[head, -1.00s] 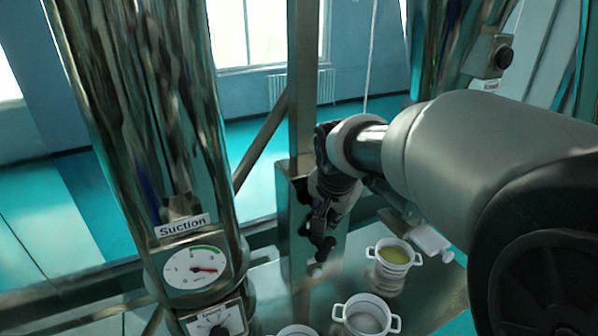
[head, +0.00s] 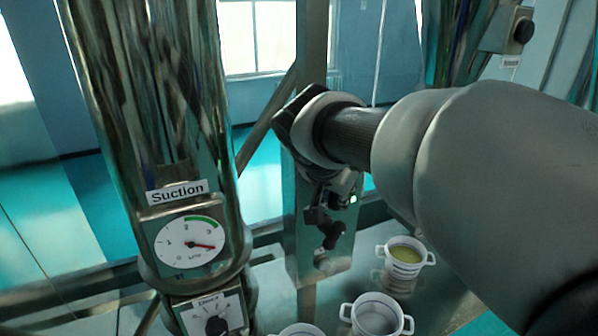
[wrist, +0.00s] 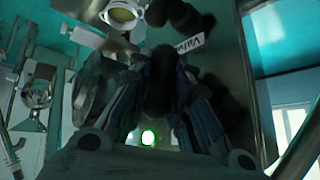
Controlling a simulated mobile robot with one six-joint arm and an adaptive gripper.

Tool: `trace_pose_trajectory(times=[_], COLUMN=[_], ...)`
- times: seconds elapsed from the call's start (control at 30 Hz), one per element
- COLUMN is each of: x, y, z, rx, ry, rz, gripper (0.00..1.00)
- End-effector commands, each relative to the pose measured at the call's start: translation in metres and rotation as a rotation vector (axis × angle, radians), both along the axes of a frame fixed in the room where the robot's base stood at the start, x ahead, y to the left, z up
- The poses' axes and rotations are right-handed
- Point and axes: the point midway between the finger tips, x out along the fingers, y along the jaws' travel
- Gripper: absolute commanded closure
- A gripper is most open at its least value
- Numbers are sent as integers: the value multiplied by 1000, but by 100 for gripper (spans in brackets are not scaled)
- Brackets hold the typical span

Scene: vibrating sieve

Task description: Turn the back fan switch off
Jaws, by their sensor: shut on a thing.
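My gripper (head: 328,222) is in front of the metal panel on the post in the head view. In the wrist view its two fingers are shut on a dark knob (wrist: 160,80), which sits between them near a white label (wrist: 190,48) that seems to begin "Valv". Dark knobs (wrist: 185,18) also show above it there. The panel (head: 305,255) is partly hidden by my gripper and arm. No label naming a back fan switch is readable. Which control is that switch, and its position, I cannot tell.
The suction column (head: 150,110) with its gauge (head: 190,243) and a dial (head: 216,325) stands at left. White pots (head: 375,316) and (head: 404,258) stand on the metal surface below. A box with a black knob (head: 522,31) is at upper right.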

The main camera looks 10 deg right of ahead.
Motion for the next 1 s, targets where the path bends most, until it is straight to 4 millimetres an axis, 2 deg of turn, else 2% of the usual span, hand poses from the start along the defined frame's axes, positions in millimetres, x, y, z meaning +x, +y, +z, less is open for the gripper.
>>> trace_pose_trajectory(times=[0.03, 0.6, 1.0], x=[1, 0, -1], y=[3, 4, 3], z=[-9, -9, -5], rx=[-36, -469, -667], ry=[-20, -158, -218], rz=[5, 2, 0], gripper=[100, 100, 100])
